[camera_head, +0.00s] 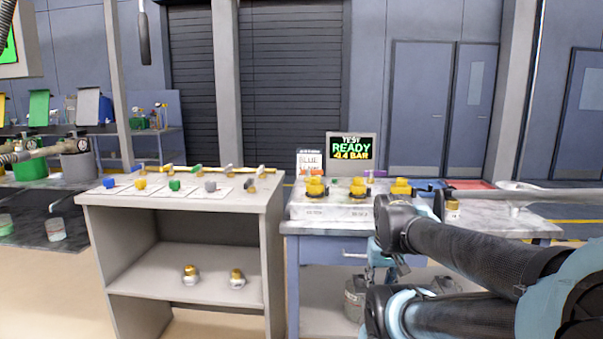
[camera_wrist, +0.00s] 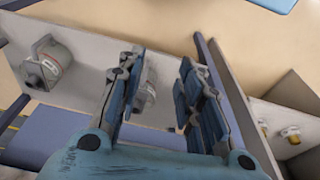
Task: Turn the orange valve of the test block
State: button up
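The test block (camera_head: 330,211) is a pale box on the blue-legged bench, left of my arm. Several yellow-orange fittings stand on its top, among them one at the left (camera_head: 316,187) and one near the middle (camera_head: 358,187). The test block does not show clearly in the wrist view.
A grey shelf unit (camera_head: 180,200) with coloured pieces on top stands left. Two brass-topped fittings (camera_head: 190,275) sit on its shelf. A grey canister (camera_wrist: 48,65) stands on the bench's lower shelf; another shows between my fingers.

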jog(key=shift+w+d, duration=0.35)
jog(key=shift+w, duration=0.1)
jog(key=shift+o, duration=0.4)
